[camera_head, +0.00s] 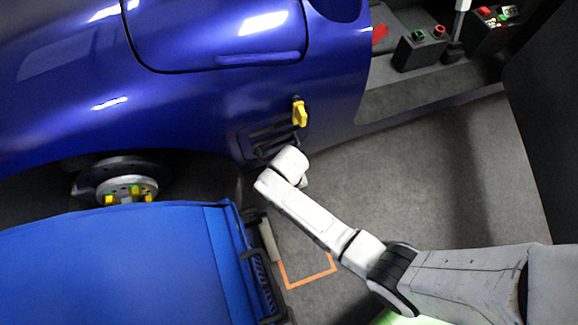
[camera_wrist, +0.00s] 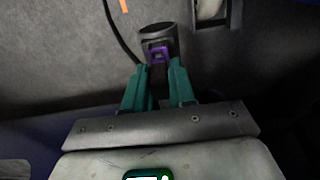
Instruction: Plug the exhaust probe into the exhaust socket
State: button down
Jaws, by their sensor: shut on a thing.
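In the wrist view, my gripper (camera_wrist: 158,74) has its two green fingers closed on a dark piece with a purple band and a round black head, which I take to be the exhaust probe (camera_wrist: 157,40). A thin black hose or cable runs close beside it on the left. In the head view, my white wrist hides the gripper and the probe; it is just below the black vent slots in the blue car's side. I cannot identify the exhaust socket for sure in either view.
The blue car (camera_head: 190,110) fills the upper left, with a yellow piece (camera_head: 299,114) on its side and a bare hub (camera_head: 127,190). A blue cover (camera_head: 120,265) lies at lower left. An orange outline (camera_head: 310,279) marks the floor. Grey floor (camera_head: 430,180) is clear at right.

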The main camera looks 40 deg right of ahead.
jog(key=c, duration=0.8)
grip_release()
jog(key=shift+c, duration=0.2)
notch_tip(320, 180, up, 11)
jog(key=p, duration=0.4)
jog(key=shift+f+p, duration=0.15)
jog(key=shift+p, duration=0.2)
jog(key=s+d+r+n+t, duration=0.1)
jog(key=s+d+r+n, duration=0.1)
jog(key=s+d+r, duration=0.4)
jog(key=s+d+r+n, duration=0.1)
jog(key=s+d+r, duration=0.1)
jog(key=s+r, duration=0.65)
notch_tip(320, 180, up, 16)
jog(key=s+p, duration=0.1)
jog(key=p, duration=1.6)
jog(key=shift+s, duration=0.3)
